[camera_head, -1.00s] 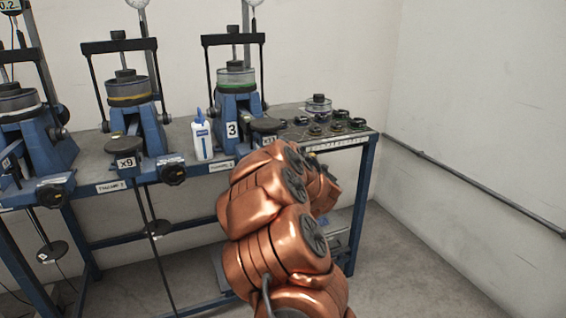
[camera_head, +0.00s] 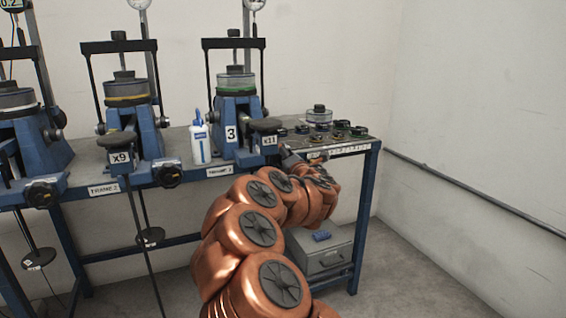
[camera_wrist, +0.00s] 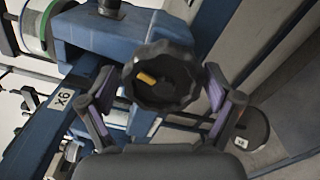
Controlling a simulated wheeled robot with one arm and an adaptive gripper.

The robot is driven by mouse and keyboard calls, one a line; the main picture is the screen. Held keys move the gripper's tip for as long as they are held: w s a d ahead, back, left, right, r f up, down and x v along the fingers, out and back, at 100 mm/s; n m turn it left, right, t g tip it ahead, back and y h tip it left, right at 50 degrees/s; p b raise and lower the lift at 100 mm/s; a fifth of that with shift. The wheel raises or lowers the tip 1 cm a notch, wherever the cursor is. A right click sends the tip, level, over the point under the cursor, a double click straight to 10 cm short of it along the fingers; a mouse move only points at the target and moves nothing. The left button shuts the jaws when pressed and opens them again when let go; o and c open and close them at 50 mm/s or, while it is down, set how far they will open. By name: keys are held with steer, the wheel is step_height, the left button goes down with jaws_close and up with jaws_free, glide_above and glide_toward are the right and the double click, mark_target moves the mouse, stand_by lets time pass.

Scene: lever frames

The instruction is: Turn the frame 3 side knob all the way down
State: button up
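The frame 3 side knob (camera_wrist: 160,76) is black and scalloped, with an orange mark on its face, in the middle of the wrist view. My gripper (camera_wrist: 160,98) is open, with one purple-padded finger on each side of the knob; a small gap seems to show at each side. In the head view, frame 3 (camera_head: 230,134) is blue with a white "3" plate, and my gripper (camera_head: 291,160) is at its right front. The knob is hidden there behind my arm.
A black x11 weight hanger (camera_head: 266,126) sits beside frame 3. A white bottle (camera_head: 200,143) stands to its left. Black rings and small parts (camera_head: 330,130) lie at the table's right end. A grey box (camera_head: 322,255) is below. Floor at right is clear.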

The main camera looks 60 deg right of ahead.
steer(key=shift+s, duration=0.15)
steer(key=v, duration=0.6)
steer(key=shift+f, duration=0.1)
stand_by(0.4)
